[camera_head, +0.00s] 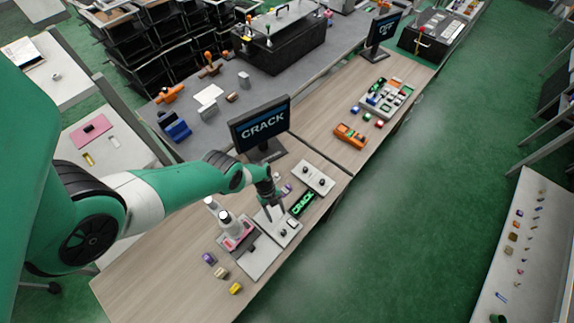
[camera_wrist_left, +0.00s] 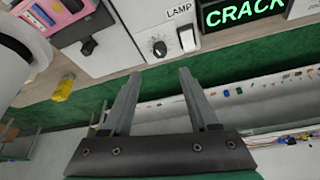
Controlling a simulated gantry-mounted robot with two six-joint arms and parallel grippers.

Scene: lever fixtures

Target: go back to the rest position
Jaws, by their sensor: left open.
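My left gripper (camera_head: 276,211) is over the near wooden table, at the white lever fixtures. In the left wrist view its two fingers (camera_wrist_left: 160,76) are apart with nothing between them. Past the fingertips is a white panel marked LAMP (camera_wrist_left: 141,18), with a dark round knob (camera_wrist_left: 159,47) and a pale switch (camera_wrist_left: 187,40). I cannot tell whether the fingers touch it. A lit green CRACK sign (camera_head: 303,203) stands beside the panel; it also shows in the wrist view (camera_wrist_left: 242,12). My right gripper is not in view.
A black monitor reading CRACK (camera_head: 260,122) stands behind the gripper. A white two-knob panel (camera_head: 314,177) lies to its right. White bottles (camera_head: 225,215) stand in a pink tray close to its left. Small purple and yellow blocks (camera_head: 235,288) lie near the front edge. Green floor is open at right.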

